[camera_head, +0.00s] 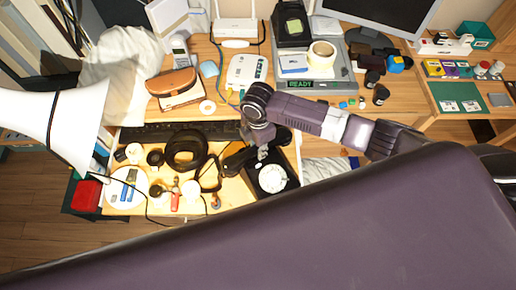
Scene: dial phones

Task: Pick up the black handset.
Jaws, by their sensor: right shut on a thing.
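The black handset (236,161) is above and left of the black dial phone (285,183), whose round white dial faces up. My right gripper (262,152) comes down from the right arm and is shut on the handset near its middle. The handset slants, its lower left end showing clearly. The gripper hides part of it, and I cannot tell whether it still touches the phone. My left gripper is not in view.
A dark keyboard (175,131) lies behind a lit surface crowded with a black coil (186,152), cups and small tools. A white lamp shade (72,128) stands at the left. The desk behind holds a white router (235,27), a brown case (172,81) and a grey device (335,76).

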